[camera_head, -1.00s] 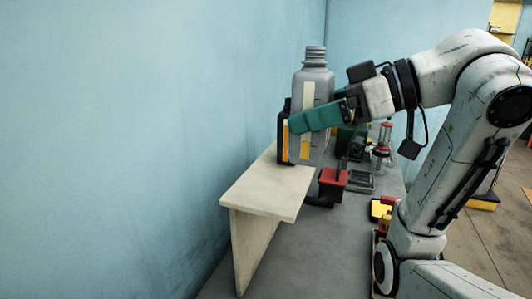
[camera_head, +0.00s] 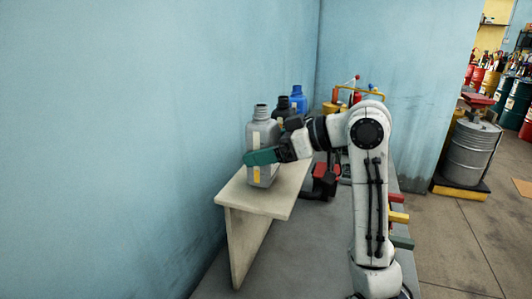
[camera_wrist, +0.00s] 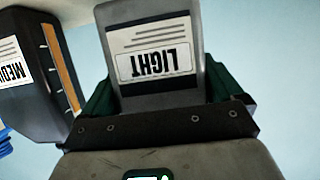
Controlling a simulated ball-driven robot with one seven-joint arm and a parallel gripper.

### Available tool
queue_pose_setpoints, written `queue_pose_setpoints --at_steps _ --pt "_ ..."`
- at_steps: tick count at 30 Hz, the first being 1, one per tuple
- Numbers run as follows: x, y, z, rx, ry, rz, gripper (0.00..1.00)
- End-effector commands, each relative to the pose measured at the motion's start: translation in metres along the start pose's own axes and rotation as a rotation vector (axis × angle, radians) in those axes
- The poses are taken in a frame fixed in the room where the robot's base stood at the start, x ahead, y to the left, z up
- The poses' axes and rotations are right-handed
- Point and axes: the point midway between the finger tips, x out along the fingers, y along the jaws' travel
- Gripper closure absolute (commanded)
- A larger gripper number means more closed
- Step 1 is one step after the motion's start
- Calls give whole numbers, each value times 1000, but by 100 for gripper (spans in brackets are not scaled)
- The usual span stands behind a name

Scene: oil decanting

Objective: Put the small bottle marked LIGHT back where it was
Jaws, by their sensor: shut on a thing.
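The small grey bottle marked LIGHT (camera_head: 263,140) is upright at the shelf (camera_head: 262,199), held by my gripper (camera_head: 262,157) with its green fingers around the body. Whether its base touches the shelf I cannot tell. In the wrist view the LIGHT label (camera_wrist: 151,50) appears upside down, with the green fingers on both sides of the bottle. A black bottle (camera_head: 284,110) stands right behind it, and its label starting MEDIU (camera_wrist: 14,70) shows at the left of the wrist view.
A blue bottle (camera_head: 298,99) stands beyond the black one. The front part of the pale shelf is bare. Red and black items (camera_head: 324,182) lie on the grey bench right of the shelf. The blue wall (camera_head: 150,120) is close on the left.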

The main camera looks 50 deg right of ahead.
Motion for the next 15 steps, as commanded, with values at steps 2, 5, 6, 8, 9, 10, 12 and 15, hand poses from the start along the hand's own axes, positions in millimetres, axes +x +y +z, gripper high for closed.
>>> queue_pose_setpoints --at_steps 2,5,6,8,9,10,12,15 --pt "4 -1 10 3 -1 -1 56" --pt "5 -1 13 -2 1 0 56" --pt "5 -1 13 -2 1 0 56" --pt "5 -1 13 -2 2 0 56" --pt "5 -1 13 -2 1 0 56" --pt "5 -1 13 -2 1 0 56" --pt "6 -1 14 -1 1 0 56" --pt "6 -1 16 0 1 0 5"
